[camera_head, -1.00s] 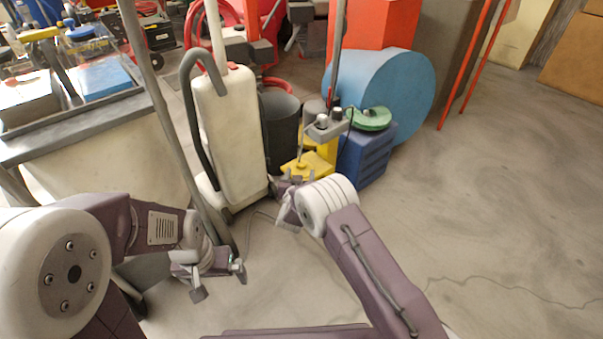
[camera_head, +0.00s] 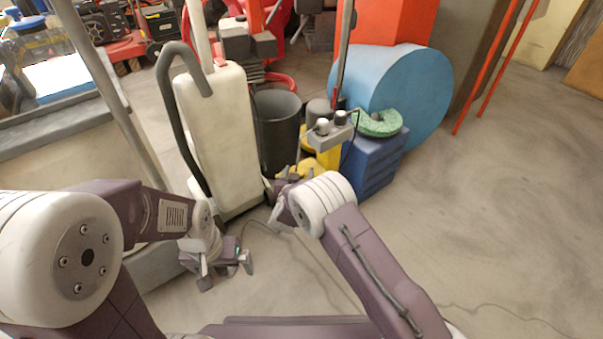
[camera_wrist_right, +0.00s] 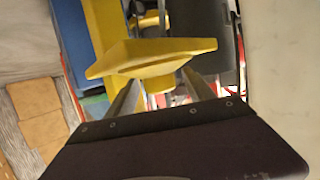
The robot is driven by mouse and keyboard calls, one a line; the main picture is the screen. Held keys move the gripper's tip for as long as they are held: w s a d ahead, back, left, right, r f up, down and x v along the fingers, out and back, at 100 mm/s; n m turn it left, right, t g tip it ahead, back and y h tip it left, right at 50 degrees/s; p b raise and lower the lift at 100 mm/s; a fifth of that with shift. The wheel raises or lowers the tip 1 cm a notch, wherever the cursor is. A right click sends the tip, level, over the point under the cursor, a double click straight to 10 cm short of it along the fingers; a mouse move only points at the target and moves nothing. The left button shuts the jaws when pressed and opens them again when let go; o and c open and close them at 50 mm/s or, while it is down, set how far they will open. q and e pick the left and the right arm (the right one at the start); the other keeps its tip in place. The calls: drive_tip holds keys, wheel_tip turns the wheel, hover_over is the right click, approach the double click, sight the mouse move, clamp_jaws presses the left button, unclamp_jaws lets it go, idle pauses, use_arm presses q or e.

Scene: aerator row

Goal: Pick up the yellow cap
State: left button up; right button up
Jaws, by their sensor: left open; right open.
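The yellow cap (camera_wrist_right: 150,58) is a wide, flat-topped yellow piece in the right wrist view. In the head view it shows partly (camera_head: 309,166), just beyond my right gripper (camera_head: 276,200), in front of a taller yellow part. My right gripper also shows in the right wrist view (camera_wrist_right: 158,88); its two fingers are apart, with their tips at the cap's lower edge. I cannot tell whether they touch it. My left gripper (camera_head: 226,271) is open and empty, low over the floor at the left.
A white upright machine (camera_head: 215,130) with a grey hose stands left of the cap. A dark bin (camera_head: 278,130), a blue block (camera_head: 372,165) with a green ring (camera_head: 379,123), and a large blue drum (camera_head: 415,95) stand around it. Open floor (camera_head: 510,200) lies at the right.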

drive_tip(key=shift+s+r, duration=0.1)
drive_tip(key=shift+r, duration=0.05)
drive_tip(key=shift+c, duration=1.2)
clamp_jaws()
wheel_tip(320, 180, up, 28)
drive_tip(key=p, duration=1.7)
